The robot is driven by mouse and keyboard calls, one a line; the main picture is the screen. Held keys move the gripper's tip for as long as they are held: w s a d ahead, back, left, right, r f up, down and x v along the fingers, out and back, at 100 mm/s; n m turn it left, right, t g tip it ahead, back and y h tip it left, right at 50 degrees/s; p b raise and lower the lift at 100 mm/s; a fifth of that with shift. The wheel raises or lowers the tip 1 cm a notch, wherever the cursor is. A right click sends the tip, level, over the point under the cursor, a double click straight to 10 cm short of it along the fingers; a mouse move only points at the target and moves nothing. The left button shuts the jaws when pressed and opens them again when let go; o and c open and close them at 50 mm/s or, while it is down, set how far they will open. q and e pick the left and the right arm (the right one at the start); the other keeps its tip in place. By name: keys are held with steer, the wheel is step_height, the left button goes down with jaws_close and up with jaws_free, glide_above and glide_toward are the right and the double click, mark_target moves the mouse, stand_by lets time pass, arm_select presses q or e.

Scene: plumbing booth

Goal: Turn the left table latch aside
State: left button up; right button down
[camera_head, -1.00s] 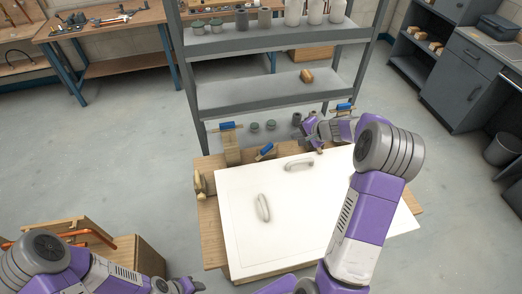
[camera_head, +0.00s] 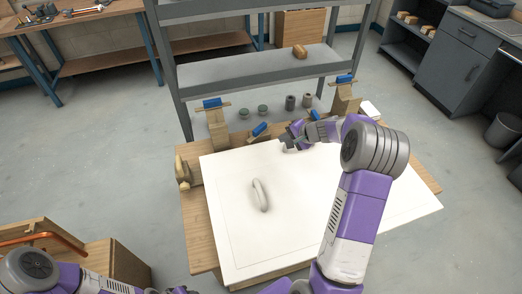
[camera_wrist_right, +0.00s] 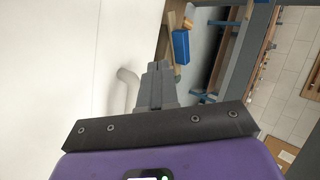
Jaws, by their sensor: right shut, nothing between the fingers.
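A small blue-handled wooden latch (camera_head: 260,130) stands at the back edge of the wooden table (camera_head: 199,230), behind the white panel (camera_head: 300,215). A blue block in the right wrist view (camera_wrist_right: 181,45) appears to be this latch, ahead and right of the fingers. My right gripper (camera_head: 287,143) is shut and empty above the panel's back edge, a short way right of the latch and apart from it. Its fingers also show in the right wrist view (camera_wrist_right: 157,78). My left gripper (camera_head: 183,291) is at the bottom edge, mostly cut off.
Two taller wooden posts with blue-topped bars, one left (camera_head: 217,122) and one right (camera_head: 343,95), rise behind the panel. A wooden piece (camera_head: 183,172) sits at the table's left edge. A white handle (camera_head: 260,195) lies on the panel. A grey shelf (camera_head: 240,75) stands behind.

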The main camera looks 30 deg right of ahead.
steer(key=shift+f+b, duration=0.45)
steer(key=shift+f, duration=0.45)
steer(key=shift+w+f, duration=0.15)
steer(key=b, duration=0.2)
glide_toward(261, 144)
steer(key=x, duration=0.5)
steer(key=shift+s+f, duration=0.15)
steer(key=shift+s, duration=0.1)
steer(key=shift+w+a+p, duration=0.2)
steer(key=shift+w, duration=0.4)
steer(key=shift+w+a+p, duration=0.2)
steer(key=shift+w, duration=0.4)
arm_select(q)
steer(key=shift+f, duration=1.45)
arm_select(e)
steer(key=shift+w+a, duration=0.2)
steer(key=shift+w, duration=0.55)
arm_select(q)
steer(key=shift+f, duration=0.1)
